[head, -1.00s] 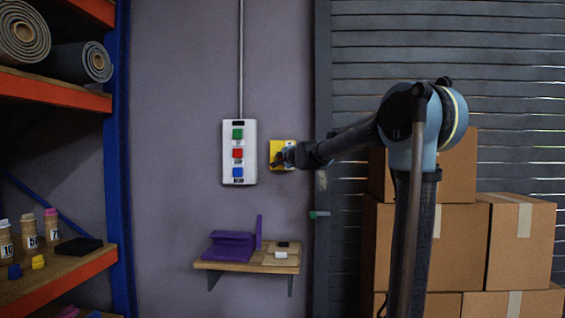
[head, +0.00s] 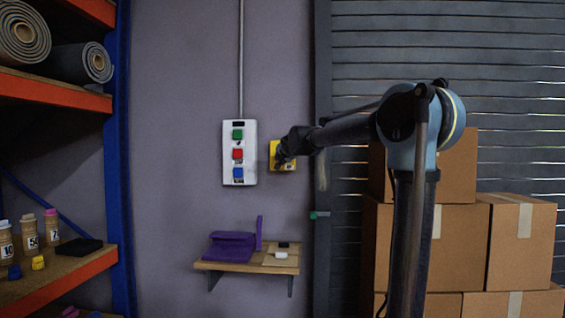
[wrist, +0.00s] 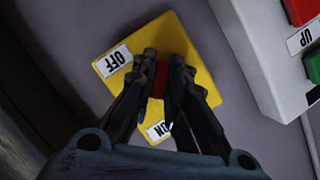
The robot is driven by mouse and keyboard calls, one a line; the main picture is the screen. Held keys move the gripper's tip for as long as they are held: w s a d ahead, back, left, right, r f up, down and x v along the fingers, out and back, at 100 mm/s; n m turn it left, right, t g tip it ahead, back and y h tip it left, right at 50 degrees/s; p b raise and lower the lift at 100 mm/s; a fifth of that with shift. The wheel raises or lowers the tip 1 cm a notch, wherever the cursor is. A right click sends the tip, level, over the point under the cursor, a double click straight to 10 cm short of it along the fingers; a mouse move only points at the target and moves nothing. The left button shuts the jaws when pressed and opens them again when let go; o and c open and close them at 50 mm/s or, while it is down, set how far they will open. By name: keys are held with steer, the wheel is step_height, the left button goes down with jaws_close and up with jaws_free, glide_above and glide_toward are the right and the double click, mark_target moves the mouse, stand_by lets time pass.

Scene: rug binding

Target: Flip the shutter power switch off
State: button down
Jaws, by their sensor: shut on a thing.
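The shutter power switch is a yellow plate (wrist: 200,40) on the wall, with an OFF label (wrist: 113,60) and an ON label (wrist: 158,130) in the wrist view. My gripper (wrist: 162,80) is shut on the handle, a finger on either side. In the head view the yellow plate (head: 289,166) is partly covered by my gripper (head: 282,156).
A white control box (head: 228,150) with green, red and blue buttons hangs just left of the switch. Below is a small wooden shelf (head: 240,266) with purple pieces. Stacked cartons (head: 460,240) stand right, before the shutter (head: 450,50). A rack post (head: 121,160) stands left.

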steer(key=shift+d+f, duration=0.1)
steer(key=shift+f, duration=0.1)
steer(key=c, duration=1.6)
jaws_free()
steer(key=shift+w, duration=0.1)
steer(key=shift+r, duration=0.1)
steer(key=v, duration=1.2)
steer(key=shift+d, duration=0.1)
